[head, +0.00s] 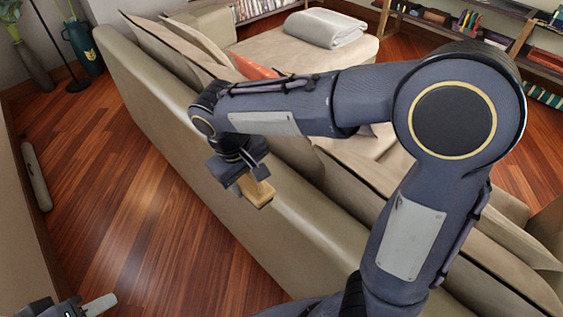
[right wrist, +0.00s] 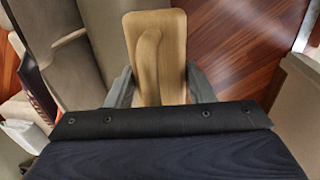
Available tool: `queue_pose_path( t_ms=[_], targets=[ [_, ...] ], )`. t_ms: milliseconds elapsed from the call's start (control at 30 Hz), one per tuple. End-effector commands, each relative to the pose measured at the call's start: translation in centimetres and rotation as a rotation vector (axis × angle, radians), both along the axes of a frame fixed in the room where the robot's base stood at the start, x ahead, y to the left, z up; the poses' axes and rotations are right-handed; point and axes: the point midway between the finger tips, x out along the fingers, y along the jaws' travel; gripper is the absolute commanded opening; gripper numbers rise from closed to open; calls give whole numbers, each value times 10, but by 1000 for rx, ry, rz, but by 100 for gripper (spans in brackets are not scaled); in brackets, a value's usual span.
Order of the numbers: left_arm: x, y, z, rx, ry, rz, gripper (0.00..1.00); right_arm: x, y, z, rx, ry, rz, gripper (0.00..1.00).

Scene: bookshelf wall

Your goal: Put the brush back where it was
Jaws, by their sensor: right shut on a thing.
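The brush is a light wooden block with a raised rounded grip; in the head view it (head: 259,194) hangs beneath my right gripper (head: 247,179), over the back of the sofa. In the right wrist view the brush (right wrist: 172,60) stands between the two grey fingers of my right gripper (right wrist: 159,88), which is shut on it. Part of the brush is hidden by the gripper. My left gripper (head: 90,306) is cut off at the bottom left corner of the head view, and its jaws cannot be made out.
A beige sofa (head: 165,110) fills the middle, with its back toward the wooden floor (head: 120,215). A folded grey blanket (head: 325,28) lies on its far part. Low bookshelves (head: 430,14) stand at the back. A blue vase (head: 82,45) stands at top left. Open floor lies left of the sofa.

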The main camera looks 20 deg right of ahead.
Motion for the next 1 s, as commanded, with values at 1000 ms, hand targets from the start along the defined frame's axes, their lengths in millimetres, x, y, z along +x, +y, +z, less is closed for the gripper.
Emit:
queue_pose_path(
  t_ms=[1000],
  targets=[
    [0,0,13,0,0,0,36,79,-112,-116,-2,5,0,24]
  ],
)
